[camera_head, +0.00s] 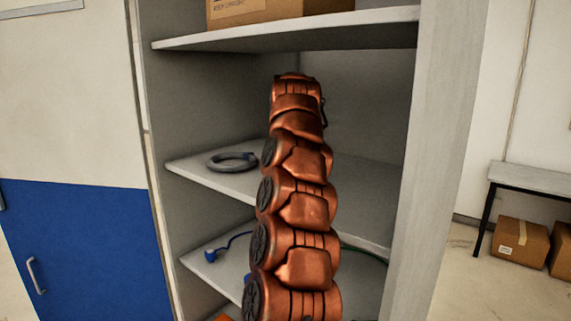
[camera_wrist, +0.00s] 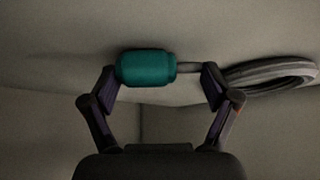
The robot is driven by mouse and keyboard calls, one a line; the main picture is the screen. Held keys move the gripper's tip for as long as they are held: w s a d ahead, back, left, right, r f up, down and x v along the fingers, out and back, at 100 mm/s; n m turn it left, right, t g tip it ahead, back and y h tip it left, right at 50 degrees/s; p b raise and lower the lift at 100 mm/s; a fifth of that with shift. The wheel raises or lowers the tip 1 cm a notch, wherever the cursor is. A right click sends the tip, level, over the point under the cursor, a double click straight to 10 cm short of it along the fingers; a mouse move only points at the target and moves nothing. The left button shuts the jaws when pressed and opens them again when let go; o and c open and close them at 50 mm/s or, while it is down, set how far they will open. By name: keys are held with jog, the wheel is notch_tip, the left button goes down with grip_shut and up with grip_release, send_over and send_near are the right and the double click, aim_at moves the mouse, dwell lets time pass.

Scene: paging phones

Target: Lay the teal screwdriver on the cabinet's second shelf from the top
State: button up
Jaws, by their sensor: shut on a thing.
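The teal screwdriver shows in the wrist view, with a thick teal handle (camera_wrist: 145,68) and a short grey shaft to its right. My gripper (camera_wrist: 163,80) is shut on it, one finger at the handle's left end and the other by the shaft. A pale surface lies close behind it; whether they touch I cannot tell. In the head view my arm reaches into the open grey cabinet (camera_head: 437,150) and hides the gripper and screwdriver. The shelf with a grey coil (camera_head: 225,183) is the second one down among those visible.
The grey coil (camera_head: 232,161) lies at that shelf's left; it also shows right of the screwdriver in the wrist view (camera_wrist: 270,75). A cardboard box (camera_head: 270,10) sits on the shelf above. A blue cable (camera_head: 212,254) lies below. The cabinet's right side wall stands close to my arm.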

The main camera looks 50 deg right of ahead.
jog(key=shift+f, duration=0.15)
jog(key=o, duration=0.9)
jog(key=shift+r, duration=0.25)
jog(key=shift+v, duration=3.65)
jog(key=shift+a, duration=0.1)
